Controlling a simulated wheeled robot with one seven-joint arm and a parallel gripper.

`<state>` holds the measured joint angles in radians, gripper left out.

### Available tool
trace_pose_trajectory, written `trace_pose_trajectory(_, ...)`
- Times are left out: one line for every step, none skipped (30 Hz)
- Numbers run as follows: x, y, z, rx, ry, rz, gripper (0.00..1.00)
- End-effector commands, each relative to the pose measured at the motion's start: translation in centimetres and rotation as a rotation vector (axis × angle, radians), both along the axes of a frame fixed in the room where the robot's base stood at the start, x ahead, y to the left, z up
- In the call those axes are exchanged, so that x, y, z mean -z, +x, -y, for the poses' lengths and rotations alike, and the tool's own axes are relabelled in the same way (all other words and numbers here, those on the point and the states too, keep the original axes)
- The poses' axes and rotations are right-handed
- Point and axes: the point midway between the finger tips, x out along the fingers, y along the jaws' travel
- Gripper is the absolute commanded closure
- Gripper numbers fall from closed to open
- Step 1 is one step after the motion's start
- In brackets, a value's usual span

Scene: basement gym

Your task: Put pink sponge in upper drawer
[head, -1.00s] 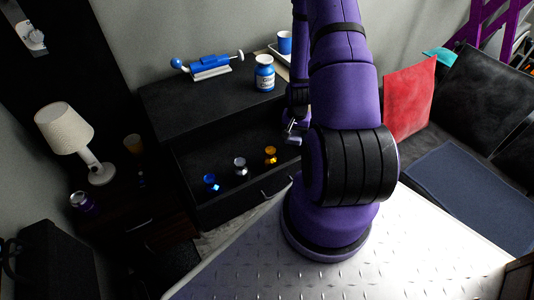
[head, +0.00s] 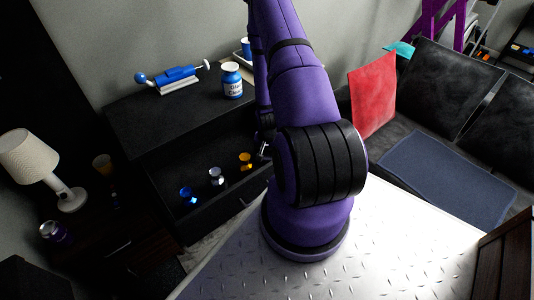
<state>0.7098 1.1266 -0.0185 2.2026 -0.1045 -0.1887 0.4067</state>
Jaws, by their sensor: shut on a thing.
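The open upper drawer (head: 225,196) of a black cabinet juts out at centre left in the head view. Blue, silver and gold small items stand in it. My gripper (head: 262,152) is at the drawer's right side, close to the gold item, and mostly hidden by my purple arm. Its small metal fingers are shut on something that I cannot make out. I cannot see the pink sponge anywhere.
The cabinet top (head: 150,118) bears a blue-and-white device (head: 178,78), a labelled blue jar (head: 232,80) and a cup. A white lamp (head: 35,165) stands at left. A dark sofa (head: 445,85) with a red cushion (head: 371,95) is at right.

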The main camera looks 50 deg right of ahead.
Motion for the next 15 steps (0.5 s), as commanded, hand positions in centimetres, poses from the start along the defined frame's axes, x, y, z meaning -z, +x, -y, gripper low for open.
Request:
trace_pose_trajectory(0.07,-0.04,-0.03,0.0,0.001,-0.001,0.54)
trace_pose_trajectory(0.07,-0.04,-0.03,0.0,0.001,-0.001,0.28)
trace_pose_trajectory(0.07,-0.05,-0.04,0.0,0.001,-0.001,0.19)
trace_pose_trajectory(0.06,-0.05,-0.04,0.0,0.001,-0.001,0.12)
trace_pose_trajectory(0.06,-0.05,-0.04,0.0,0.001,-0.001,0.09)
trace_pose_trajectory(0.05,-0.04,-0.03,0.0,0.001,-0.001,0.09)
trace_pose_trajectory(0.04,-0.04,-0.03,0.0,0.001,-0.001,0.09)
trace_pose_trajectory(0.04,-0.03,-0.04,0.0,0.001,-0.001,0.09)
trace_pose_trajectory(0.03,-0.04,-0.03,0.0,0.001,-0.001,0.09)
trace_pose_trajectory(0.03,-0.04,-0.03,0.0,0.001,-0.001,0.09)
trace_pose_trajectory(0.03,-0.04,-0.03,0.0,0.001,-0.001,0.09)
trace_pose_trajectory(0.0,-0.03,-0.04,0.0,0.001,-0.001,0.09)
trace_pose_trajectory(-0.05,-0.03,-0.03,0.0,0.001,-0.001,0.09)
trace_pose_trajectory(-0.13,-0.02,-0.03,0.0,0.001,-0.001,0.09)
trace_pose_trajectory(-0.31,-0.01,-0.01,0.0,0.001,-0.001,0.09)
